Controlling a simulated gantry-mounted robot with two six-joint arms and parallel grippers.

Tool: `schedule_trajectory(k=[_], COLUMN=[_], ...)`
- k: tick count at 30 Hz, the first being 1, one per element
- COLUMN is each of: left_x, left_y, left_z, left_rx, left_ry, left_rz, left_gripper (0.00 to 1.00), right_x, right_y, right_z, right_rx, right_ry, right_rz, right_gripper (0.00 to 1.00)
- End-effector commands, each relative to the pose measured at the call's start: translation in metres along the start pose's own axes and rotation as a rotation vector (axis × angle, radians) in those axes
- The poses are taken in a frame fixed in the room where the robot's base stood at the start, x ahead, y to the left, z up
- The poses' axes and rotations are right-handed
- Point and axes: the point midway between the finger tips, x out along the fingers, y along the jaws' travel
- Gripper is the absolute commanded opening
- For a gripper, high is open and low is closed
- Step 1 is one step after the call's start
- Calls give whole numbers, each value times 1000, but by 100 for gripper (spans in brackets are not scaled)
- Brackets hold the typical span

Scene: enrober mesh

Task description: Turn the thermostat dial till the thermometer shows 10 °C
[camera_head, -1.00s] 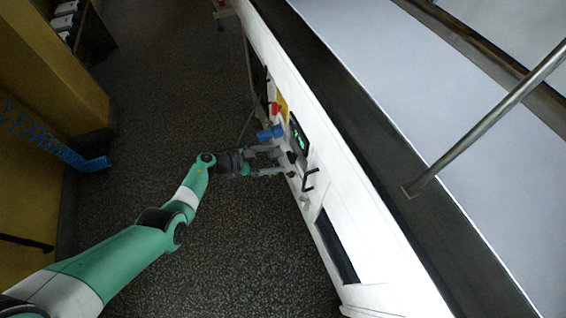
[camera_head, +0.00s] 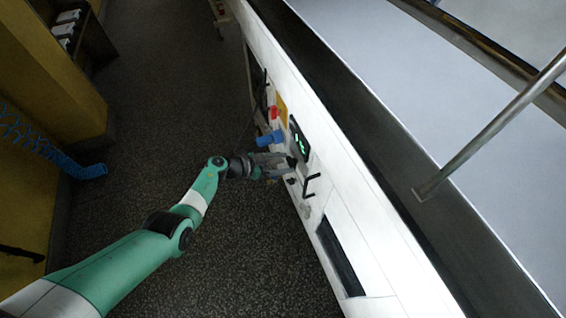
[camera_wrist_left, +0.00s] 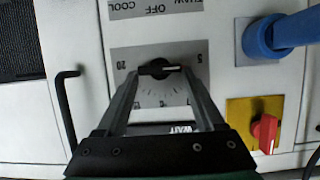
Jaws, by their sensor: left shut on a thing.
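The thermostat dial (camera_wrist_left: 158,68) is a black knob with a pale pointer line on a grey scale plate (camera_wrist_left: 200,58). The plate appears upside down in the left wrist view, with 20 on the left and 5 on the right. My left gripper (camera_wrist_left: 159,76) is shut on the dial, one finger on each side; the pointer lies roughly level between them. In the head view my left gripper (camera_head: 287,163) reaches the white machine's side from the left. The thermometer display (camera_head: 300,140) shows small green digits that I cannot read. My right gripper is out of view.
A blue plug-like fitting (camera_head: 270,137), a red switch (camera_wrist_left: 265,132) on a yellow plate and a black bent handle (camera_head: 312,187) sit close around the dial. A yellow cabinet with a coiled blue hose (camera_head: 85,170) stands left. The floor between is clear.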

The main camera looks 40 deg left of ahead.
Motion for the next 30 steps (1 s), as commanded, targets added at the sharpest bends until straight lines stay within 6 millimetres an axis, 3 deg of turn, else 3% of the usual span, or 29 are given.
schedule_trajectory(k=[5, 12, 18, 27, 28, 30], left_x=[-1, -1, 0, 0, 0, 0], left_y=[1, 6, 7, 7, 7, 7], left_z=[-1, -2, 1, 2, 2, 2], left_rx=[21, 237, 376, 389, 389, 388], left_ry=[0, -2, 0, -1, -1, -1], left_rz=[-8, -98, -156, -161, -161, -161], left_gripper=[14, 14, 14, 14, 74, 86], right_x=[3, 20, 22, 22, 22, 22], right_y=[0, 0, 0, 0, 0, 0], right_z=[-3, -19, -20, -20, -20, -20], right_rx=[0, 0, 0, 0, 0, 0], right_ry=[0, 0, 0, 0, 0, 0], right_rz=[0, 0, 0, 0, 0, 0], right_gripper=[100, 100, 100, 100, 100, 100])
